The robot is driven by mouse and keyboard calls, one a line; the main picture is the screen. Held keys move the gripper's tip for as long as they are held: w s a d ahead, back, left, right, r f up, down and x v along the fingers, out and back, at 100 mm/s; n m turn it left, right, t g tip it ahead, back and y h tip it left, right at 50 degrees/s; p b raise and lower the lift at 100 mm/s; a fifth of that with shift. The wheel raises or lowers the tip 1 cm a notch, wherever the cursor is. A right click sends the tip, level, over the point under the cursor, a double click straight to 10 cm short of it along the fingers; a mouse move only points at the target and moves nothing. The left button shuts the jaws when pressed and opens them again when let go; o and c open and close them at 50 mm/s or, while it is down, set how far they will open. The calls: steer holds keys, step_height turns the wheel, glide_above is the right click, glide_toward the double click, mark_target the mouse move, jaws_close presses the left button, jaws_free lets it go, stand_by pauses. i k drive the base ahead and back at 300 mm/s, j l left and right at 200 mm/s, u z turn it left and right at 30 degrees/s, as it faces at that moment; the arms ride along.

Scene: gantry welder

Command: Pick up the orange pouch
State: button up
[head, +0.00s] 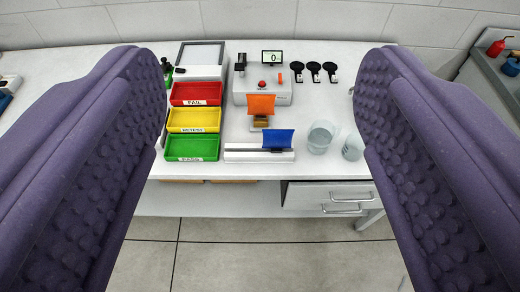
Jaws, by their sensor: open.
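The orange pouch (261,104) stands upright near the middle of the white bench (325,95), in front of a grey device (243,88). A small brown-gold block (261,122) shows just below it; I cannot tell what holds the pouch up. My gripper (262,85) is open, its two purple ribbed fingers wide apart at the left and right of the view. The pouch appears between the fingers, well beyond them, and nothing is held.
A blue pouch (279,137) stands in a white rail in front. Red (194,88), yellow (192,112) and green (190,140) trays lie left. Two clear beakers (320,138) (353,148) stand right. A drawer (330,193) is partly open below. Black round-headed items (314,68) lie behind.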

mark_target(261, 106)
steer(key=i+u, duration=0.2)
steer(key=i, duration=0.3)
steer(key=i+l+u, duration=0.15)
steer(key=i, duration=0.35)
steer(key=i+l+u, duration=0.2)
steer(key=i, duration=0.3)
